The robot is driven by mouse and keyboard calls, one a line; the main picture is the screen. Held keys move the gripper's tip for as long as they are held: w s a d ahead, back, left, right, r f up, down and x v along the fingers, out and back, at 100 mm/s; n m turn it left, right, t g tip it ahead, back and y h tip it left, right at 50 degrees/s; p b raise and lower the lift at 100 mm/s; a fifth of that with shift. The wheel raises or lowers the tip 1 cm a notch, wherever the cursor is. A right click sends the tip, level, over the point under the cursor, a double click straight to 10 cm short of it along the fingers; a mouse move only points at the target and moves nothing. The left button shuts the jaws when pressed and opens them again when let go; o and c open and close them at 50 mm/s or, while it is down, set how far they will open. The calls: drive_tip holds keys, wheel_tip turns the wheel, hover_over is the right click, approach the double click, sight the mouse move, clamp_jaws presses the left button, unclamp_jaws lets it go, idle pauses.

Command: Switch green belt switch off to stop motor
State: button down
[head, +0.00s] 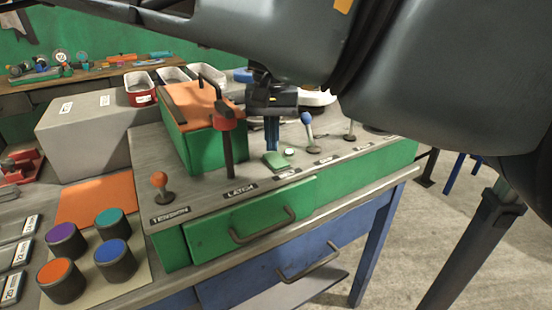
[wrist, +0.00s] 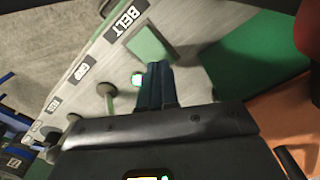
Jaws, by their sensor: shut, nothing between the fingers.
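The green belt switch (head: 275,160) is a flat green rocker plate on the grey panel top, behind a small label. In the wrist view the switch (wrist: 150,45) lies beside the BELT label (wrist: 123,21). A small pale green lamp (head: 289,152) sits just right of the switch; it looks bright in the wrist view (wrist: 137,79). My gripper (head: 272,148) points down with its blue fingers shut and empty, just behind the switch. In the wrist view the fingertips (wrist: 158,66) are close to the switch; I cannot tell whether they touch it.
A latch lever with a red collar (head: 227,123) stands upright left of my gripper. A green box with an orange top (head: 200,110) is behind it. An orange-knobbed tension lever (head: 160,180) is further left. A blue-knobbed lever (head: 307,119) stands to the right.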

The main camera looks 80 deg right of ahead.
sight(273, 155)
drive_tip(key=shift+f, duration=0.5)
drive_tip(key=shift+r, duration=0.1)
wheel_tip(273, 155, up, 7)
drive_tip(key=p, duration=0.6)
idle(0.5)
drive_tip(key=shift+s, duration=0.1)
idle(0.5)
